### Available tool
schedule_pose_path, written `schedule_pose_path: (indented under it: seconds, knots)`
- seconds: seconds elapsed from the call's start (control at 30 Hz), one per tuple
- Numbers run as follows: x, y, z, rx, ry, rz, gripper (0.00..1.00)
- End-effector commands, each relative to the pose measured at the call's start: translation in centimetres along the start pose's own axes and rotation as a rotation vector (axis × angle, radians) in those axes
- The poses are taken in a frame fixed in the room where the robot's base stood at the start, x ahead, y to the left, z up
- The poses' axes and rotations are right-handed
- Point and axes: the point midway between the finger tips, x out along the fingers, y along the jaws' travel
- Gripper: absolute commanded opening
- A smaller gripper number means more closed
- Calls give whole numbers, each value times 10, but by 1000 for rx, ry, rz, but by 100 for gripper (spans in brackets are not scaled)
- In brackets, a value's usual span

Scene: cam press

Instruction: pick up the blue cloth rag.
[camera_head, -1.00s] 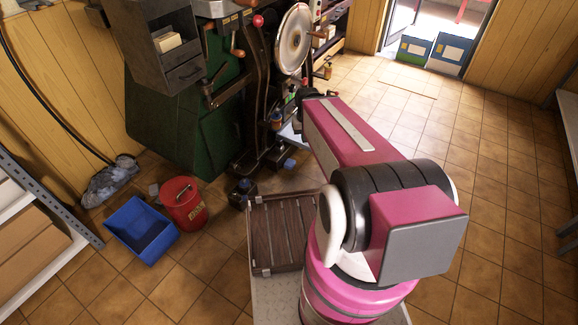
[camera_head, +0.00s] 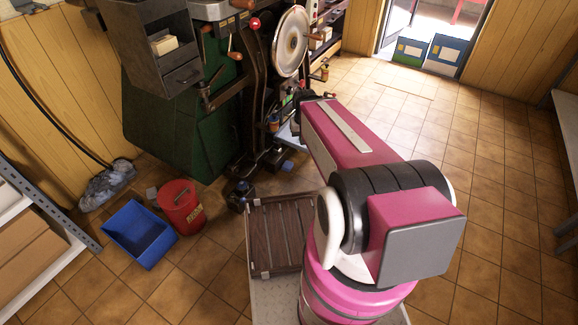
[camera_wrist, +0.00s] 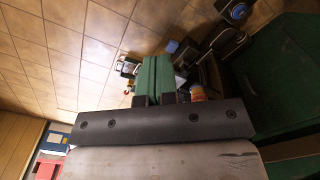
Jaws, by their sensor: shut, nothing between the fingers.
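No clearly blue cloth rag can be made out. A crumpled grey-blue heap (camera_head: 107,184) lies on the floor against the left wall in the head view; I cannot tell whether it is cloth or a bag. A small pale blue patch (camera_head: 289,134) shows beside the machine, partly hidden by my arm, and is too small to identify. My gripper shows in the wrist view (camera_wrist: 161,99), its short dark fingers shut and empty. In the head view its fingers are hidden behind my arm. It is far from the crumpled heap.
A green machine (camera_head: 165,125) with a handwheel (camera_head: 291,42) stands ahead. A blue bin (camera_head: 139,233) and red bucket (camera_head: 181,206) stand on the floor at left, near a shelf (camera_head: 45,215). Blue boxes (camera_head: 447,54) stand by the door. The tiled floor at right is clear.

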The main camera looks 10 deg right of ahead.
Motion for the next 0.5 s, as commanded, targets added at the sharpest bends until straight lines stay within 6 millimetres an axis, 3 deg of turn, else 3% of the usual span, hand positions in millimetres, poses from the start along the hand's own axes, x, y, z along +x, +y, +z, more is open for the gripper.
schedule_pose_path:
  seconds: [0.33, 0.5]
  knots:
    - [0, 0, 0, 0, 0, 0, 0]
    - [13, 1, -16, -29, 1, -14, 55]
